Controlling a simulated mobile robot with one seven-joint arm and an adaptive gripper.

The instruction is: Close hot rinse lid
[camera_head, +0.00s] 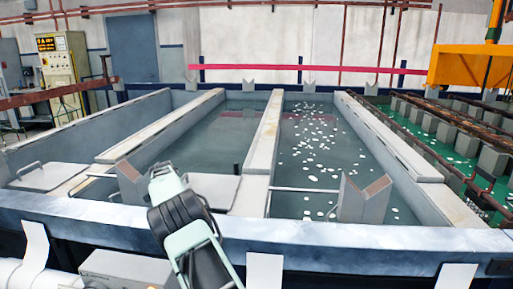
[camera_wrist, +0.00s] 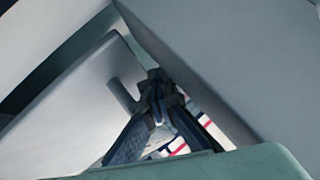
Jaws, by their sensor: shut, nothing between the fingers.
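No label in view tells which tank is the hot rinse. A light grey flat panel with a handle (camera_head: 50,177) lies at the left end of the tanks in the head view. Another pale panel (camera_head: 222,188) lies just behind my arm, partly hidden by it. I cannot tell if either is the hot rinse lid. My arm reaches over the front rim in the head view, and its fingers are hidden there. In the wrist view my gripper (camera_wrist: 158,100) is shut and empty, its dark fingers between large grey surfaces. I cannot tell if it touches them.
The front rim (camera_head: 330,236) runs across my front. Angled grey blocks (camera_head: 365,199) and metal bars (camera_head: 305,190) stand near it. A middle tank (camera_head: 320,150) holds liquid with white floating bits. A green tank (camera_head: 430,140) with racks is at right. Space above the liquid is clear.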

